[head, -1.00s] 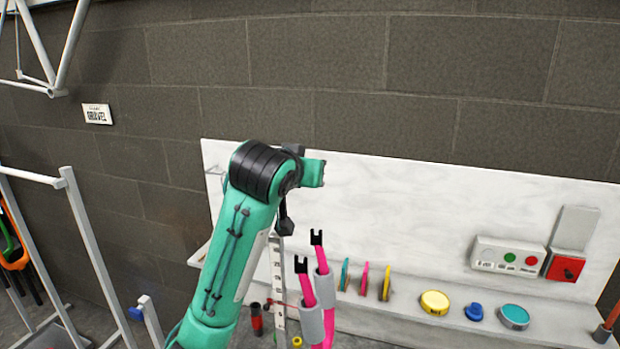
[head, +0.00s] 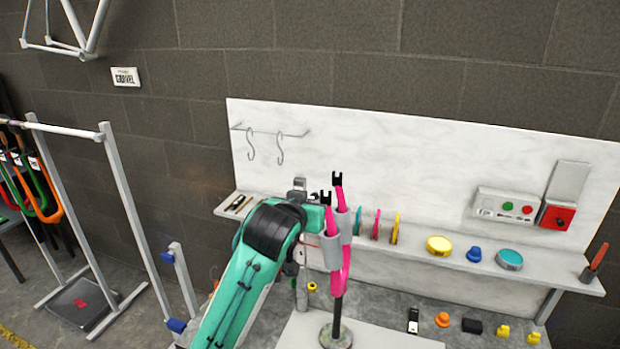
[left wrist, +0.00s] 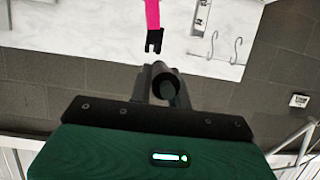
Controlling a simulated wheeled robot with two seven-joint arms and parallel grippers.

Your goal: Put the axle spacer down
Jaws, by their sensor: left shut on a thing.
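My left gripper (left wrist: 160,88) is shut on a short dark tube, the axle spacer (left wrist: 166,82), seen nearly end-on in the left wrist view. The spacer is up in the air, with the pale backboard beyond it. In the head view my left arm reaches in from below, and its links hide most of the gripper. I cannot make out the spacer there. My right gripper is not in view.
A pink fork (head: 337,260) stands upright on a round base (head: 335,337) close beside my left arm. A shelf (head: 440,261) holds discs and round coloured pieces. Small parts, including an orange piece (head: 442,319), lie on the speckled bench below. A grey rack (head: 140,215) stands at left.

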